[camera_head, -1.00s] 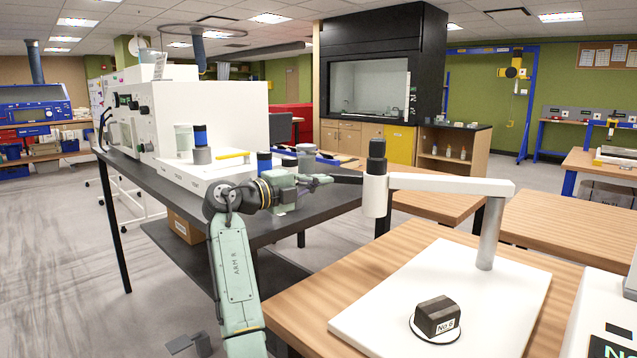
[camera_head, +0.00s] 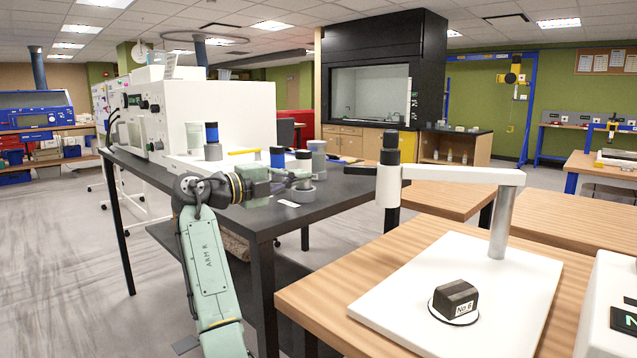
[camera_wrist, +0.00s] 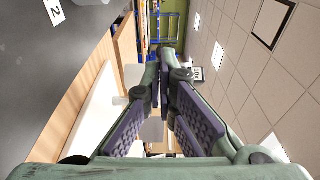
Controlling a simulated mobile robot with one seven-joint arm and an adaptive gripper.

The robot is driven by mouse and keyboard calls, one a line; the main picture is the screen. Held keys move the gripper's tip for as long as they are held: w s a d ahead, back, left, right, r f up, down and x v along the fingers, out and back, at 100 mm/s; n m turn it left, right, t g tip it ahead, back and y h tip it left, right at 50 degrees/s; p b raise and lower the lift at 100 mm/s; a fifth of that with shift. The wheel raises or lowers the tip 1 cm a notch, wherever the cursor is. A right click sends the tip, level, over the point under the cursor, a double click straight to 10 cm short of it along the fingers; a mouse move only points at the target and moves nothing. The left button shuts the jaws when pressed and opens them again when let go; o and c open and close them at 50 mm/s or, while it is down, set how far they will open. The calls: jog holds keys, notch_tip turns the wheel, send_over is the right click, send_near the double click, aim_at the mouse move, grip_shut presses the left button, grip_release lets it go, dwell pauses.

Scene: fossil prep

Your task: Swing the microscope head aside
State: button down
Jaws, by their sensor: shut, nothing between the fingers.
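The microscope head (camera_head: 389,187) is a white cylinder with a black eyepiece and a black lower barrel. It hangs from a white horizontal arm (camera_head: 465,175) on a grey post (camera_head: 502,225), near the left edge of the white base board (camera_head: 400,295). A thin dark handle (camera_head: 359,170) sticks out left from the head. My gripper (camera_head: 308,175) is left of the handle tip, apart from it, in front of the dark bench.
A dark fossil block labelled No.6 (camera_head: 457,296) sits on a round pad on the board. A white device (camera_head: 612,300) stands at right. Wooden tables lie behind.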

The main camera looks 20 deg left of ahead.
jog(key=shift+s+a, duration=0.25)
jog(key=shift+a, duration=0.3)
jog(key=shift+s+a, duration=0.25)
jog(key=shift+a, duration=0.3)
